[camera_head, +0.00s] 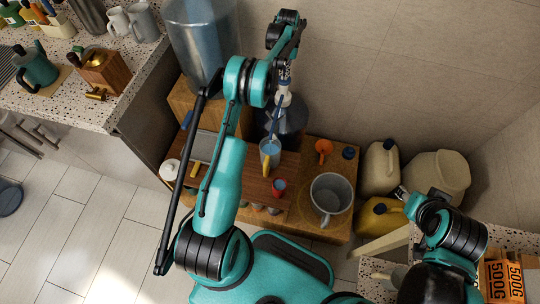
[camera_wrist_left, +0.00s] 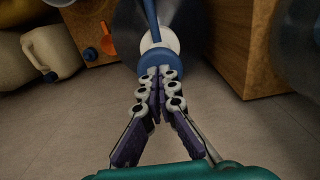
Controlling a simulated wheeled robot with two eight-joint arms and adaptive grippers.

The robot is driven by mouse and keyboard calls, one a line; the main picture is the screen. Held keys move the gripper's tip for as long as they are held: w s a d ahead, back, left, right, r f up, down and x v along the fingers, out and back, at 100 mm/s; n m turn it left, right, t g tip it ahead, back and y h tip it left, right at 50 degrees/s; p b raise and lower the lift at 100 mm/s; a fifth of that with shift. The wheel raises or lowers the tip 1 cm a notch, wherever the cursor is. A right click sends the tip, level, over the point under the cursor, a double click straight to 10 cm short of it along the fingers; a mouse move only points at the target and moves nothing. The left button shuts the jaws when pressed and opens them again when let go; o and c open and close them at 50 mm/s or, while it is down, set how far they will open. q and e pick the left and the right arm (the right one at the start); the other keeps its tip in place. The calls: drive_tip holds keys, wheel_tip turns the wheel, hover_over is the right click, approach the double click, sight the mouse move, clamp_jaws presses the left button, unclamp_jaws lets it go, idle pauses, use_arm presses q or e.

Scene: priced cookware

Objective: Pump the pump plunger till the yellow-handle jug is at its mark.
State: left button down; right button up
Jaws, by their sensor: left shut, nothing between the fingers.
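My left gripper (camera_head: 285,74) is shut and empty, with its fingertips right at the top of the pump plunger (camera_head: 284,98). In the left wrist view the closed fingers (camera_wrist_left: 158,74) lie in front of the plunger's blue and white head (camera_wrist_left: 150,58); I cannot tell whether they touch. The pump stands on a big dark blue bottle (camera_head: 294,118). Its blue spout runs down to the yellow-handle jug (camera_head: 270,148), which holds bluish liquid. The jug's mark is too small to make out. Part of my right arm's end (camera_head: 406,194) shows at right; its fingers are unclear.
An orange funnel (camera_head: 323,148) lies behind the pot. Canisters (camera_head: 380,167) stand at right. A tall clear container (camera_head: 200,40) stands left of the pump. A speckled counter (camera_head: 135,60) is at left.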

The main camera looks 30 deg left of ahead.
use_arm(q)
drive_tip(key=shift+r, duration=0.15)
drive_tip(key=shift+r+p, duration=1.2)
drive_tip(key=shift+r, duration=1.05)
wheel_tip(320, 180, up, 6)
drive_tip(key=p, duration=0.3)
